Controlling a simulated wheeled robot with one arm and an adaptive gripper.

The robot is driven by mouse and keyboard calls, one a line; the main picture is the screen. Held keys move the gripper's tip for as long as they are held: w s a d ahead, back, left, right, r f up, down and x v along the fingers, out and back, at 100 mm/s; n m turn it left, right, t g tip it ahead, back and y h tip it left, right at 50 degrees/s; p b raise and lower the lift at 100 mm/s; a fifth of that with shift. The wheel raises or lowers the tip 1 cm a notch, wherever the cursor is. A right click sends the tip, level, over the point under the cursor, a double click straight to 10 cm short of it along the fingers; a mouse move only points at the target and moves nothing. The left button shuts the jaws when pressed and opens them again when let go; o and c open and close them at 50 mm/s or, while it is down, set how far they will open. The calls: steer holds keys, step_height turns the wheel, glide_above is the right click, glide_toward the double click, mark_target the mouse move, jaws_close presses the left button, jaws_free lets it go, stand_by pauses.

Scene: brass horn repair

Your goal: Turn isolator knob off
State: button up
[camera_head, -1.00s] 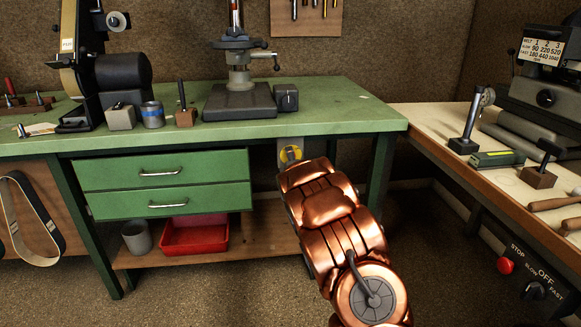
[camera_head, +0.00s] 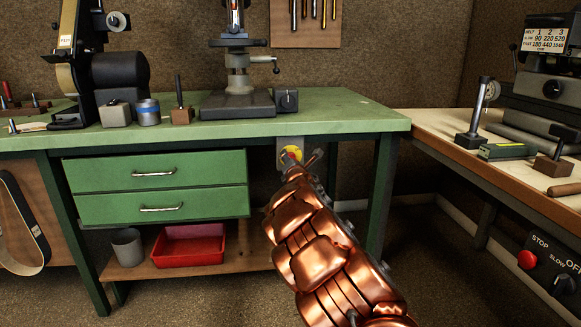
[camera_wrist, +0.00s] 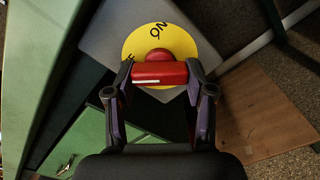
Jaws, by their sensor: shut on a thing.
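The isolator knob (camera_wrist: 160,73) is a red bar handle on a round yellow plate (camera_wrist: 202,52), mounted on a grey box (camera_wrist: 100,40) under the green bench. The plate reads "ON" at its top in the wrist view. Another letter at its left is partly hidden. The knob's bar lies roughly level across that picture. My gripper (camera_wrist: 159,82) is shut on the knob, one finger at each end of the bar. In the head view the yellow plate (camera_head: 285,151) shows beyond my copper arm, and my gripper (camera_head: 293,160) covers part of it.
The green bench (camera_head: 330,115) runs above the knob, with green drawers (camera_head: 160,187) to its left and a bench leg (camera_head: 382,185) to its right. A red tray (camera_head: 188,245) is on the low shelf. A wooden bench (camera_head: 450,150) stands at the right.

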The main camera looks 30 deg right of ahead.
stand_by(0.4)
steer(key=o, duration=1.2)
steer(key=shift+c, duration=0.2)
steer(key=v, duration=1.2)
